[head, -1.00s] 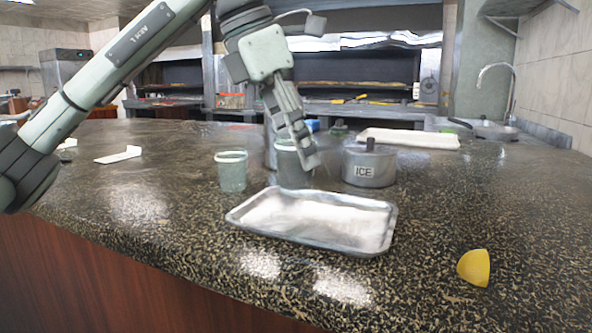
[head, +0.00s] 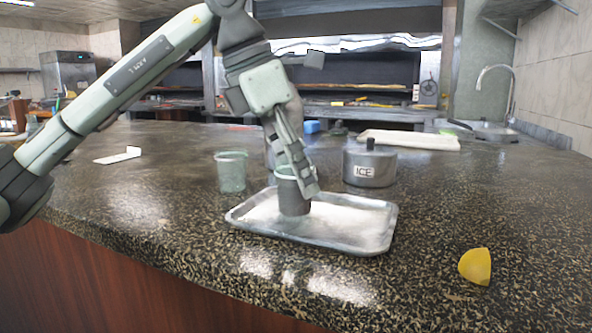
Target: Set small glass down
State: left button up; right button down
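My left gripper (head: 305,184) reaches down from above and is shut on a small glass (head: 293,203), a dark grey tumbler with a pale green rim. The glass is upright, over the left part of a metal tray (head: 382,243) with a white, grainy layer in it. Its base appears at or just above that layer; I cannot tell whether it touches. The gripper fingers cover the right side of the glass. My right gripper is not in view.
A second green-rimmed glass (head: 231,174) stands left of the tray. A lidded pot marked ICE (head: 369,168) stands behind it. A yellow lemon piece (head: 475,267) lies at the front right. The counter's right side is mostly clear.

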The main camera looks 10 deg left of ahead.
pick_arm(q)
jog(key=o, duration=0.3)
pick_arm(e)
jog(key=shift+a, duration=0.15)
pick_arm(q)
jog(key=shift+r, duration=0.1)
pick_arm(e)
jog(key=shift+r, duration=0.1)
pick_arm(q)
jog(key=shift+a+r, duration=0.1)
jog(key=shift+r, duration=0.25)
jog(key=v, duration=0.6)
notch_tip(320, 180, up, 5)
jog(key=p, duration=0.1)
send_over(281, 211)
jog(key=a, duration=0.2)
jog(key=shift+s+a, duration=0.1)
jog(key=shift+s, duration=0.15)
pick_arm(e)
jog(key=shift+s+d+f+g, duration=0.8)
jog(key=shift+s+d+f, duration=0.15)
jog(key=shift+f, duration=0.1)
